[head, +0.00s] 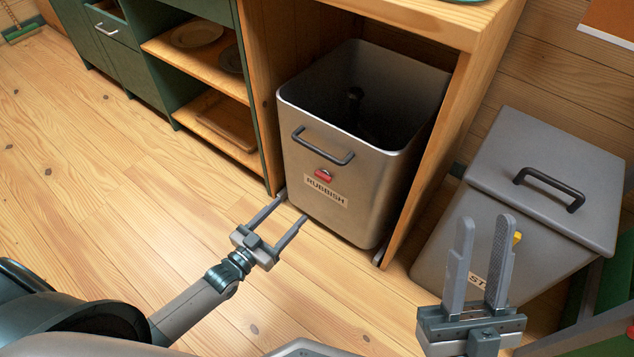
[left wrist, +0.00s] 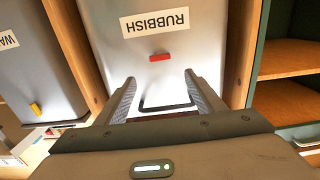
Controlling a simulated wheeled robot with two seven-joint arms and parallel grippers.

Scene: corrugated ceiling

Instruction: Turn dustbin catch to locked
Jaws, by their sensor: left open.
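The dustbin (head: 355,185) is a grey, open-topped bin labelled RUBBISH, standing inside a wooden cabinet bay. Its small red catch (head: 323,175) sits on the front between the black handle (head: 322,150) and the label. In the left wrist view the front appears upside down, with the red catch (left wrist: 159,57) lying crosswise. My left gripper (head: 293,206) is open and empty, in front of and below the catch in the head view. The wrist view shows the handle between its fingers (left wrist: 160,77) in the picture; contact cannot be told. My right gripper (head: 486,222) is open, in front of the second bin.
A lidded grey bin (head: 545,170) with a black handle and a yellow catch (head: 517,238) stands at right, its label partly hidden. Green cabinets with open shelves (head: 205,62) holding plates stand at left. A wooden cabinet post borders the dustbin. The floor (head: 90,190) at left is clear.

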